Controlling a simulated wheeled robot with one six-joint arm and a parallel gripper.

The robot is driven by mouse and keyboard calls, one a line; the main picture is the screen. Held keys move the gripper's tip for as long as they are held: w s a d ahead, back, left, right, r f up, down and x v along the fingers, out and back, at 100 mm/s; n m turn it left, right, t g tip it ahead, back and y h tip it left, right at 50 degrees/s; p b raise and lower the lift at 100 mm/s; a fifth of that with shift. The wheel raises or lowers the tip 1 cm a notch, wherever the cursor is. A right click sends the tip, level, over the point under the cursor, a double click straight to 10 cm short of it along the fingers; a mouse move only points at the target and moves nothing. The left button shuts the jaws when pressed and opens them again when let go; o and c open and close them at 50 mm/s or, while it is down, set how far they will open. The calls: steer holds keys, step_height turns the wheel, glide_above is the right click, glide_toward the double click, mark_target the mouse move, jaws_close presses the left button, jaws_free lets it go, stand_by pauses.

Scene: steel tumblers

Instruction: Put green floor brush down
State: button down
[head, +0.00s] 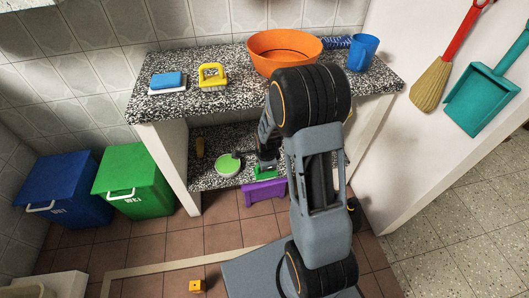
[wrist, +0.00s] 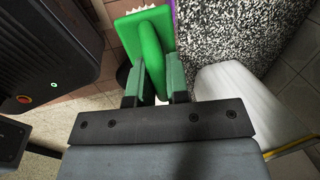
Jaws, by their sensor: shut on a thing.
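The green floor brush (wrist: 151,45) is between the fingers of my gripper (wrist: 156,88) in the wrist view, with a strip of pale bristles at its far edge. My gripper is shut on it. In the head view the green brush (head: 265,173) shows small below my gripper (head: 266,160), at the front edge of the speckled lower shelf (head: 215,145). I cannot tell whether the brush touches the shelf. My arm hides part of the shelf to the right.
The upper counter (head: 233,97) holds an orange basin (head: 285,48) and a blue mug (head: 362,52). Bins stand left.

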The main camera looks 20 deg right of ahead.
steer(key=shift+w+d+f, duration=0.1)
steer(key=shift+f, duration=0.3)
steer(key=shift+m, duration=0.3)
steer(key=shift+w+d+f+b, duration=1.1)
steer(key=shift+w+f+b, duration=0.2)
steer(key=shift+w+f, duration=0.8)
steer(key=shift+w+d+f+b, duration=1.15)
steer(key=shift+w+f+b, duration=0.15)
steer(key=shift+w+f, duration=0.8)
steer(key=shift+w+d+f+b, duration=1.2)
steer(key=shift+w+f, duration=0.7)
steer(key=shift+f, duration=0.35)
steer(key=shift+a+f, duration=0.1)
steer(key=shift+f, duration=0.1)
steer(key=c, duration=1.1)
jaws_free()
